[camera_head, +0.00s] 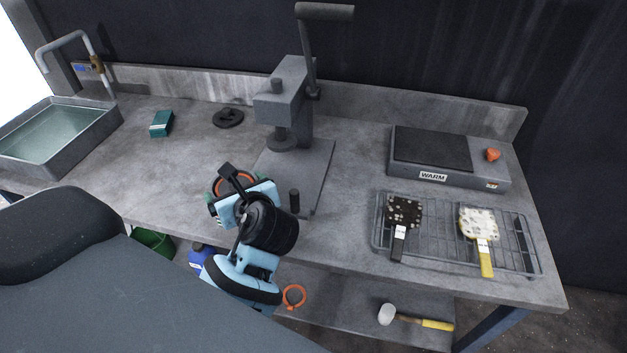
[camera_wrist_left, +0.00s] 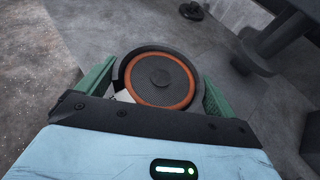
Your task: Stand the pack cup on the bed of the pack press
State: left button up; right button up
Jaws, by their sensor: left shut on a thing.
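The pack cup (camera_wrist_left: 160,78), round and dark with an orange ring, sits between the green fingers of my left gripper (camera_wrist_left: 158,88), which is shut on it. In the head view my left gripper (camera_head: 230,195) is at the front-left of the pack press (camera_head: 287,95), and the orange ring of the cup shows partly behind it. The grey bed (camera_head: 317,165) of the press lies to the right of the gripper; my arm hides part of its near left side. In the wrist view the cup appears left of the press. My right gripper is not in view.
A dark disc (camera_head: 228,117) and a teal box (camera_head: 161,124) lie to the left, near a sink (camera_head: 100,125). A warming plate (camera_head: 430,150) and a wire rack (camera_head: 450,240) with two paddle-like items are to the right.

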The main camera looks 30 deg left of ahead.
pick_arm(q)
jog(key=shift+d+r, duration=0.15)
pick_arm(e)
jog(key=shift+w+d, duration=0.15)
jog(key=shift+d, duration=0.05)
pick_arm(q)
jog(key=w, duration=0.4)
jog(key=w+d+f+b, duration=0.1)
jog(key=w, duration=0.9)
jog(key=shift+w+d+f+b, duration=0.15)
jog(key=shift+d+f+b, duration=0.1)
jog(key=shift+b, duration=0.05)
jog(key=shift+w, duration=0.4)
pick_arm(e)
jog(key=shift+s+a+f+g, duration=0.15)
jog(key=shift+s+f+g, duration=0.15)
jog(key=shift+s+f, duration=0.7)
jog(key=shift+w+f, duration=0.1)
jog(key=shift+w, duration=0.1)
pick_arm(q)
jog(key=shift+w, duration=0.2)
jog(key=shift+w+d+f, duration=0.1)
jog(key=shift+w+f, duration=0.1)
jog(key=shift+f, duration=0.05)
notch_tip(320, 180, down, 3)
jog(key=shift+f+b, duration=0.1)
jog(key=shift+b, duration=0.4)
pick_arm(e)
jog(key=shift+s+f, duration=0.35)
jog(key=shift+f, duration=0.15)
